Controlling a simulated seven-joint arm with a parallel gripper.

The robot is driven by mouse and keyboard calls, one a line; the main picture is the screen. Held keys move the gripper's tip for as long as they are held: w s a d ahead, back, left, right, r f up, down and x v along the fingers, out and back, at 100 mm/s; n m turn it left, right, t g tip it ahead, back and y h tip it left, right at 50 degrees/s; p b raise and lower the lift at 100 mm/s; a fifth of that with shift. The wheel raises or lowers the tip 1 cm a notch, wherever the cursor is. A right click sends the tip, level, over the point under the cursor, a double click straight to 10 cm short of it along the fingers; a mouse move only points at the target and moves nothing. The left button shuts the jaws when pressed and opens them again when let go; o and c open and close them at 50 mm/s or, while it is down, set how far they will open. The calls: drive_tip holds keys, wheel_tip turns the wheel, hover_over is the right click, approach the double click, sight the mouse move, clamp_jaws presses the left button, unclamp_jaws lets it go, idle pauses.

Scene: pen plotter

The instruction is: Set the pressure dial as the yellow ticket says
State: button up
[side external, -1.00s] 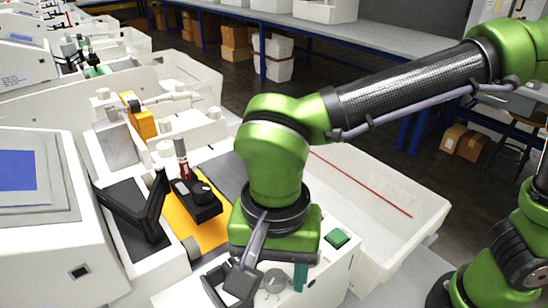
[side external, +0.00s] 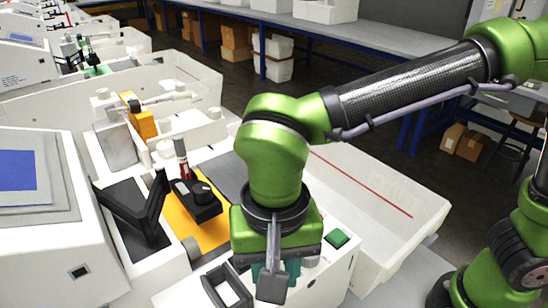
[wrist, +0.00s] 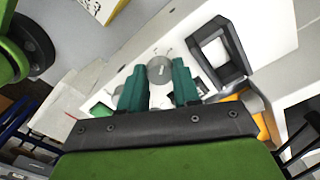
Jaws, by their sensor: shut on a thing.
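In the wrist view, a round grey dial (wrist: 160,69) with a light pointer mark sits on the white machine panel, between my teal fingertips. My gripper (wrist: 160,82) is shut on this dial. Small tick marks show around its far side, but no numbers are legible. In the side view my gripper (side external: 289,270) is over the front of the machine, and its wrist bracket hides the dial. A yellow-edged piece (wrist: 115,10) is cut off at the top of the wrist view; I cannot tell whether it is the ticket, and no writing is readable.
A black square frame (side external: 226,286) stands close beside my gripper on the panel. A green button (side external: 337,238) is to the right. The pen carriage (side external: 196,199) sits over the yellow sheet (side external: 190,228) behind. A white bin (side external: 380,208) stands at the right.

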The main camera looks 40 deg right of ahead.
drive_tip(key=n, duration=0.5)
drive_tip(key=shift+n, duration=0.3)
idle(0.4)
drive_tip(key=o, duration=1.1)
drive_tip(key=shift+c, duration=0.2)
wheel_tip(320, 180, up, 17)
